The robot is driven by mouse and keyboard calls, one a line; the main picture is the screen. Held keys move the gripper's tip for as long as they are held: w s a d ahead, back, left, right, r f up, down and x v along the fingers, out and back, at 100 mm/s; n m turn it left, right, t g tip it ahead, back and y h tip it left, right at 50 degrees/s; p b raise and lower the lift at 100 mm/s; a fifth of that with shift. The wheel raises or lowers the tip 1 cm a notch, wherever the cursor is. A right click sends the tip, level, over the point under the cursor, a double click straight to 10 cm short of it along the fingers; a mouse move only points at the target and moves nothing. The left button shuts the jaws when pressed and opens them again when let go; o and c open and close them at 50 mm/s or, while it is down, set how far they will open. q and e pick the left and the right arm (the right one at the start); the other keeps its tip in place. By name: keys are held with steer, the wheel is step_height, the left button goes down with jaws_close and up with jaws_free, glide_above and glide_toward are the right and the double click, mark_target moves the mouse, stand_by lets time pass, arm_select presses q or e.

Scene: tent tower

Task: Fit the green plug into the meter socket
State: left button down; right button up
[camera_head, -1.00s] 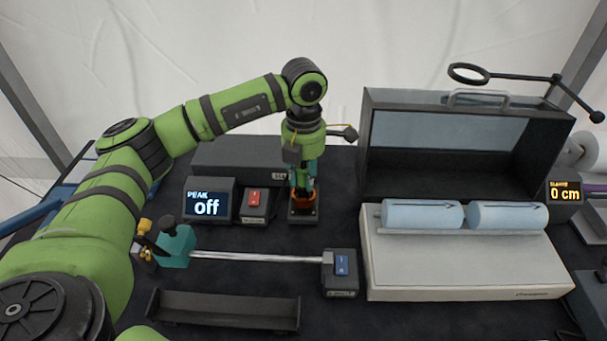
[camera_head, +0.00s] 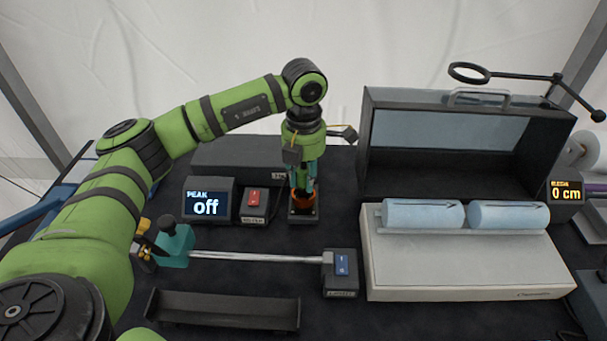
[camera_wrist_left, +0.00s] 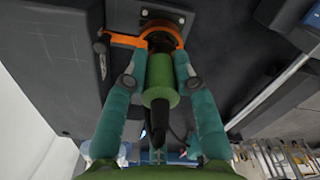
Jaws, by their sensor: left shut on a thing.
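My left gripper (camera_head: 303,188) points straight down over a small dark base with an orange part (camera_head: 299,199), behind the middle of the table. In the left wrist view its teal fingers (camera_wrist_left: 157,72) are shut on the green plug (camera_wrist_left: 159,78), one on each side. A black cable end trails from the plug toward the camera. The plug's far end meets a dark round socket (camera_wrist_left: 160,40) inside an orange ring (camera_wrist_left: 178,34) on a grey plate (camera_wrist_left: 168,14). I cannot tell how deep the plug sits. My right gripper is not in view.
A display reading "PEAK off" (camera_head: 208,200) and a red switch box (camera_head: 254,203) stand left of the gripper. A metal rod (camera_head: 265,257) runs to a blue-switch box (camera_head: 341,272). A dark open case (camera_head: 385,150) and a white unit (camera_head: 460,265) with blue rolls stand right.

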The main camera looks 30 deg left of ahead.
arm_select(q)
steer(key=shift+f+b, duration=0.85)
steer(key=shift+f, duration=0.4)
steer(key=c, duration=0.9)
jaws_free()
steer(key=shift+r, duration=0.1)
step_height(320, 180, up, 12)
